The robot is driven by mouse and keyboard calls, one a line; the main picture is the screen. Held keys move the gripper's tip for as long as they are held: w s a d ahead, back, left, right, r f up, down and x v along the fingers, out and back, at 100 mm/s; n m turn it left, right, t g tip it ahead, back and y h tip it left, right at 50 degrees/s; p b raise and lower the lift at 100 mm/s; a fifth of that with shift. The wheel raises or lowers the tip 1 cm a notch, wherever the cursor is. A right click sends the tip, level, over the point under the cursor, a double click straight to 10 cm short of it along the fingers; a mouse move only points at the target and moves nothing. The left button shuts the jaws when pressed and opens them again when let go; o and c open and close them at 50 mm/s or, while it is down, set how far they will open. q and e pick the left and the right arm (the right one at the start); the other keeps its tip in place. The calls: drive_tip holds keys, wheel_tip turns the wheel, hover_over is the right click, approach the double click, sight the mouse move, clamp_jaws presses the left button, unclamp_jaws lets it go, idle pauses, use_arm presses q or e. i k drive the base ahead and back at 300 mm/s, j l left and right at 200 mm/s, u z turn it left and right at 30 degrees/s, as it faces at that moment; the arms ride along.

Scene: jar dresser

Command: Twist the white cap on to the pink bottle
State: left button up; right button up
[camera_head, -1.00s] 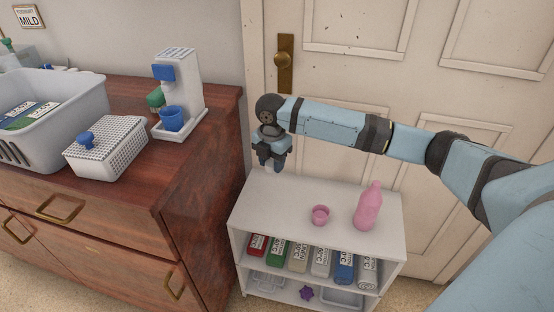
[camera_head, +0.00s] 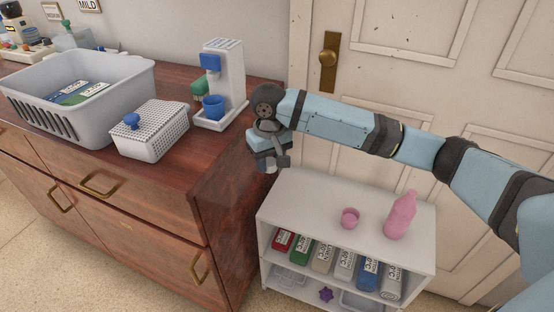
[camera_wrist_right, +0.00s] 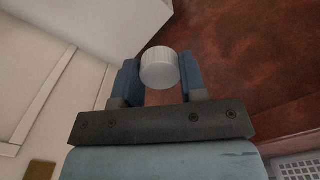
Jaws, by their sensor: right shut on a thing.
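My right gripper (camera_head: 270,166) is shut on the white cap (camera_wrist_right: 159,68), which sits between its two fingers in the right wrist view. In the head view the cap is mostly hidden by the fingers. The gripper is above the gap between the dresser's right side and the left end of the white shelf. The pink bottle (camera_head: 401,216) stands upright on top of the shelf, well to the right of the gripper. My left gripper is not in view.
The wooden dresser (camera_head: 185,185) holds a white basket (camera_head: 125,85), a perforated box (camera_head: 150,140) and a white dispenser (camera_head: 228,85) with a blue cup (camera_head: 213,106). A door (camera_head: 420,85) stands behind.

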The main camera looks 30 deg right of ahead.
sight(404, 209)
drive_tip(key=z, duration=2.8)
drive_tip(key=k+j, duration=0.7)
drive_tip(key=j, duration=0.15)
drive_tip(key=i+l, duration=0.15)
drive_tip(key=i, duration=0.35)
